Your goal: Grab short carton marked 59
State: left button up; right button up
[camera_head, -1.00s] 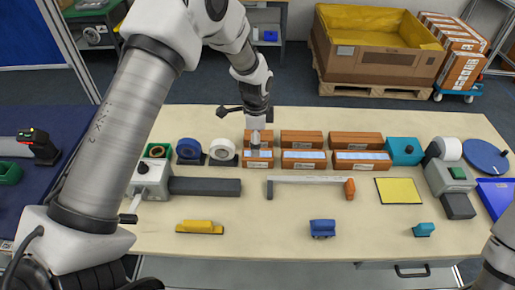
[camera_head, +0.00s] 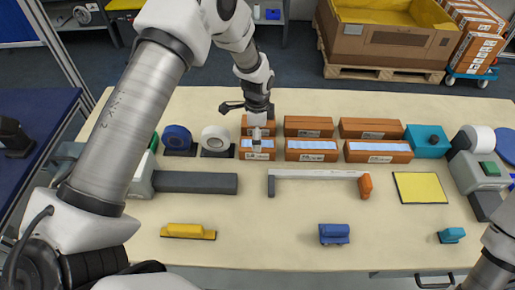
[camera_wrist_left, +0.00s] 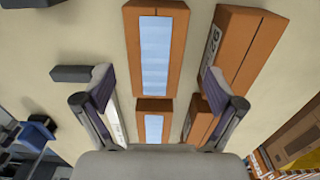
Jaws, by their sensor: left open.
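Two short brown cartons stand at the left end of two carton rows. The front short carton (camera_head: 257,154) has a pale top panel; it also shows in the wrist view (camera_wrist_left: 155,55). The back short carton (camera_head: 248,121) shows a white label with dark digits in the wrist view (camera_wrist_left: 240,45); I cannot read them surely. My left gripper (camera_head: 257,138) points down over the front short carton. In the wrist view its open fingers (camera_wrist_left: 158,78) are spread to either side of that carton; contact is unclear. My right gripper is out of view.
Medium cartons (camera_head: 312,155) and long cartons (camera_head: 378,157) stand right of the short ones. Tape rolls (camera_head: 215,138) are close on the left. A grey bar with an orange end (camera_head: 318,174) lies in front. The front middle table (camera_head: 265,225) is clear.

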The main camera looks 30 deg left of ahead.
pick_arm(q)
jog(key=shift+s+d+f+p, duration=0.1)
jog(key=shift+s+f+p, duration=0.1)
jog(key=shift+f+p, duration=0.35)
jog(key=shift+s+d+f+p, duration=0.1)
jog(key=shift+s+f+p, duration=0.1)
jog(key=shift+f+p, duration=0.3)
notch_tip(320, 180, down, 2)
jog(key=shift+w+f, duration=0.15)
jog(key=shift+f, duration=0.1)
jog(key=shift+w+f, duration=0.1)
jog(key=shift+f, duration=0.05)
jog(key=c, duration=1.5)
jog(key=shift+r, duration=0.2)
